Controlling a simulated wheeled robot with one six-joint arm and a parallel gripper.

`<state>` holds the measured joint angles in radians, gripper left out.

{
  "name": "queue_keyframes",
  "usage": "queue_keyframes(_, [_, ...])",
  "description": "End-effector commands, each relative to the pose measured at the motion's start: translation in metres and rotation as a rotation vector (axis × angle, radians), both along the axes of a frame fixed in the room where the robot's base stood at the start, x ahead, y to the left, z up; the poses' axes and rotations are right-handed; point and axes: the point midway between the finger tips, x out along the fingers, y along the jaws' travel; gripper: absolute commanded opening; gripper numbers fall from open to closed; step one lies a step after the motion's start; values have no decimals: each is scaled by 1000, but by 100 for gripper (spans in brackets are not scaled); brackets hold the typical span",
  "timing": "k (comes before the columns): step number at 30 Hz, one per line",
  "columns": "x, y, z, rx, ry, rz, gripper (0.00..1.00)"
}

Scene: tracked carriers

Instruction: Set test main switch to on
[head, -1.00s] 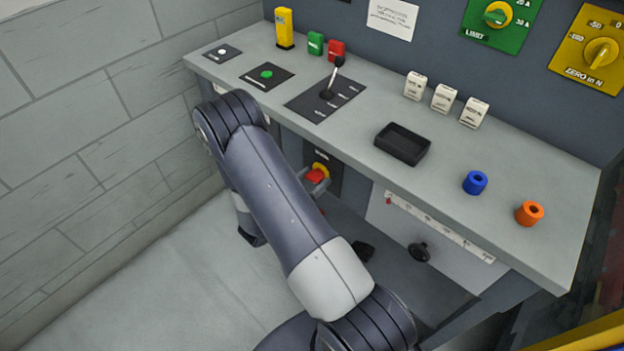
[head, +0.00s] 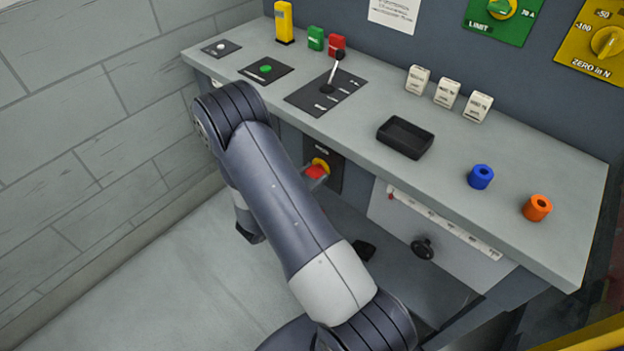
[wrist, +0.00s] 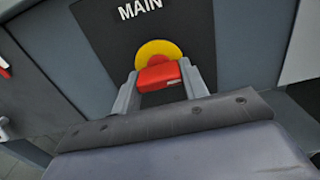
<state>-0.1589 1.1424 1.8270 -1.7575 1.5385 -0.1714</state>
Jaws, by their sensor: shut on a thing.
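The main switch is a red handle (wrist: 158,76) on a yellow round base (wrist: 158,52), set in a black plate marked MAIN (wrist: 192,22) in the wrist view. In the head view the red handle (head: 316,172) shows on the front of the bench, below its top. My gripper (wrist: 158,82) is shut on the red handle, one finger on each side of it. In the head view my arm hides part of the gripper. The far side of the handle and any position marks are hidden.
The bench top (head: 455,175) overhangs the switch. It carries a lever (head: 331,76), a black tray (head: 405,137), and blue (head: 480,177) and orange (head: 537,208) knobs. A dark handwheel (head: 423,248) sits right of the switch. A block wall (head: 85,130) stands at left.

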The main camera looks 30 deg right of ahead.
Motion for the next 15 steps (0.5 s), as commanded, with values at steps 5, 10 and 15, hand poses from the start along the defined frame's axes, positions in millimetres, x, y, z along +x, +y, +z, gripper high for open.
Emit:
queue_keyframes(5, [0,0,1,0,-4,0,19])
queue_keyframes(10, [0,0,1,0,-3,0,47])
queue_keyframes(15, [0,0,1,1,-3,0,61])
